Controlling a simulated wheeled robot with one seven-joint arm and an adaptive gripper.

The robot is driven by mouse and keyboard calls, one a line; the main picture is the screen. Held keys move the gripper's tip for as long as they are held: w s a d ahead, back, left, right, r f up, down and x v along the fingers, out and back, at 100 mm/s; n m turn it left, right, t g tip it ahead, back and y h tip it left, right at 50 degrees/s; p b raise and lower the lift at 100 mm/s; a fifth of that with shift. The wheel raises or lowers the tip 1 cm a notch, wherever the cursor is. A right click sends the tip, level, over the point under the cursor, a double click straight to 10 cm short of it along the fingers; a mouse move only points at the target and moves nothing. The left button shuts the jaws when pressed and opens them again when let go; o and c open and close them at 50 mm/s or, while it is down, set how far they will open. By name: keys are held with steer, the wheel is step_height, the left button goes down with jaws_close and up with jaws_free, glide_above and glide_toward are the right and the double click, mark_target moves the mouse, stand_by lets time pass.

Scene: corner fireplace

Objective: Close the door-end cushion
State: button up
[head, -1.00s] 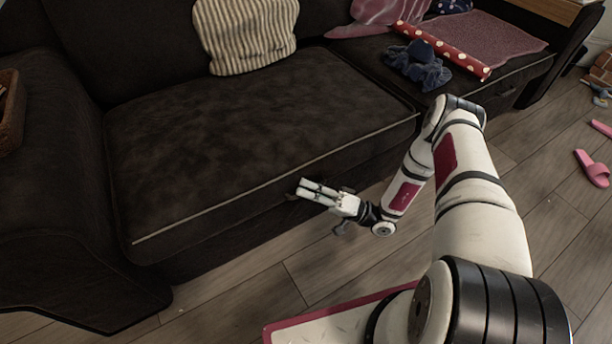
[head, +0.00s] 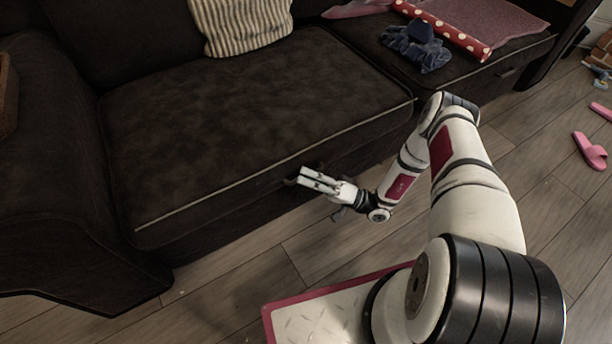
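The dark brown sofa has two seat cushions, and I cannot tell from the view which one is the door-end cushion. A dark part, perhaps a pull handle, is partly hidden behind the fingertips. The two white fingers lie side by side with a narrow dark line between them; their opening and any contact are unclear.
A striped pillow (head: 242,22) leans at the back of the left cushion. A blue scrunched cloth (head: 418,48) and a red dotted roll (head: 445,30) lie on the right cushion. Pink slippers (head: 590,150) lie on the wooden floor (head: 500,160). The floor before the sofa is mostly clear.

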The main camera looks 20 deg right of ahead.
steer(key=v, duration=1.2)
stand_by(0.4)
